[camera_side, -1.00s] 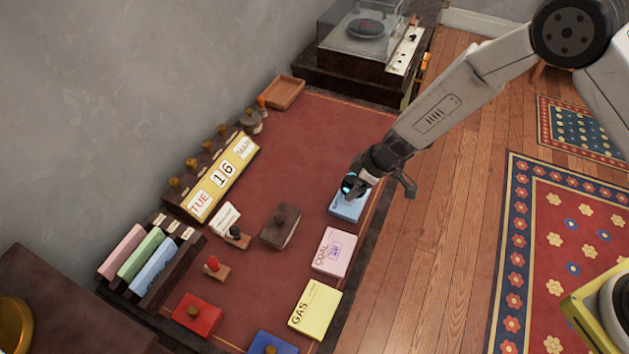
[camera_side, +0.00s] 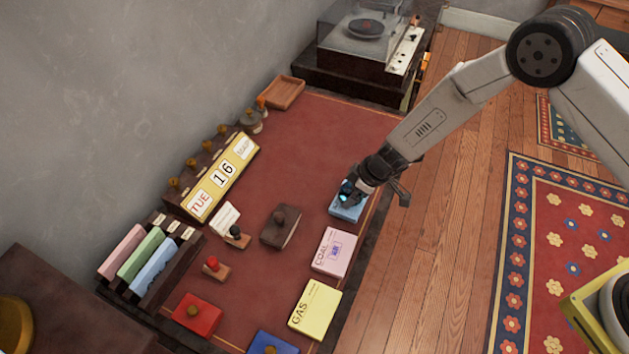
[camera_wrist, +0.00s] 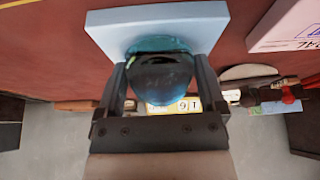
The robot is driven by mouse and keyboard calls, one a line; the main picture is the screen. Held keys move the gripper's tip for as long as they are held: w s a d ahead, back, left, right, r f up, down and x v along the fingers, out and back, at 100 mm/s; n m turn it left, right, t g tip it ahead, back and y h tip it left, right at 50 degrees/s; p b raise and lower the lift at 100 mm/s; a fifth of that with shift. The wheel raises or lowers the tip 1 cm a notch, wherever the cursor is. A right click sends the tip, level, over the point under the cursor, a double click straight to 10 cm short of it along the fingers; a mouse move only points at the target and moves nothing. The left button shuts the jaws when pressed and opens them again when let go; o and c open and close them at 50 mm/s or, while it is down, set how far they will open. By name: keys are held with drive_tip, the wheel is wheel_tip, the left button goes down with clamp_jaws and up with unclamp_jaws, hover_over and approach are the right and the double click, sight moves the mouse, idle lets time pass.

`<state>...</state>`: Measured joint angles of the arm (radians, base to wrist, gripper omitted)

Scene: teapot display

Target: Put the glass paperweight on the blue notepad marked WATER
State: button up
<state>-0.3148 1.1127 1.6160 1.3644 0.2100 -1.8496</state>
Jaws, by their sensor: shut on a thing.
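The glass paperweight (camera_side: 346,190) is a blue-teal dome between my gripper's fingers. It fills the middle of the wrist view (camera_wrist: 160,76), where the two dark fingers press its sides. My gripper (camera_side: 350,188) is shut on it over the blue notepad (camera_side: 345,212). The notepad lies near the right edge of the desk and also shows in the wrist view (camera_wrist: 195,22). Its marking is hidden or too small to read. Whether the paperweight touches the notepad, I cannot tell.
A pink notepad (camera_side: 334,252) marked COAL and a yellow one (camera_side: 315,308) marked GAS lie in front. A dark knobbed block (camera_side: 280,228) and small stamps (camera_side: 216,268) stand to the left. A calendar (camera_side: 222,175) stands behind. The desk's back middle (camera_side: 330,135) is clear.

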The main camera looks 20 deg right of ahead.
drive_tip(key=o, duration=1.2)
drive_tip(key=shift+f, duration=0.15)
drive_tip(key=shift+o, duration=0.2)
drive_tip(key=v, duration=1.2)
